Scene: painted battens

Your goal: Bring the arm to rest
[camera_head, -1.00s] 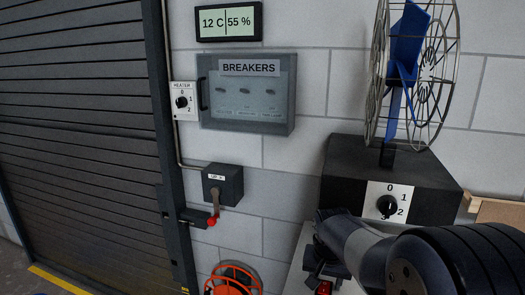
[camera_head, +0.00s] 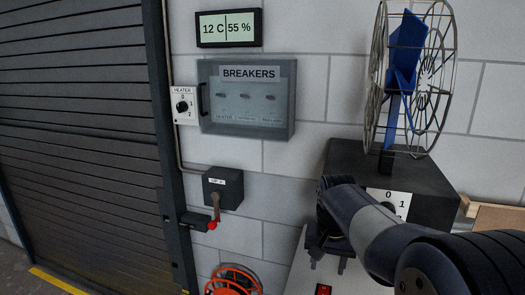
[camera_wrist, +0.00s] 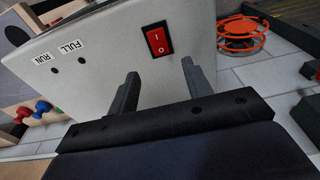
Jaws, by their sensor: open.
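My gripper (camera_wrist: 160,85) is open and empty in the wrist view, its two dark fingers apart. Beyond the fingers is a pale panel (camera_wrist: 110,70) with a red rocker switch (camera_wrist: 158,40) and the labels RUN and FULL. In the head view my gripper (camera_head: 328,262) points down in front of the pale panel, left of the fan's black base. The red switch (camera_head: 323,290) shows just below it at the bottom edge. My forearm covers part of the fan's dial plate (camera_head: 388,200).
A blue-bladed cage fan (camera_head: 405,80) stands on a black base (camera_head: 400,170). On the wall are a breaker box (camera_head: 247,105), a heater dial (camera_head: 183,106) and a lever switch box (camera_head: 222,187). An orange reel (camera_head: 232,281) sits below. A roller door (camera_head: 75,130) fills the left.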

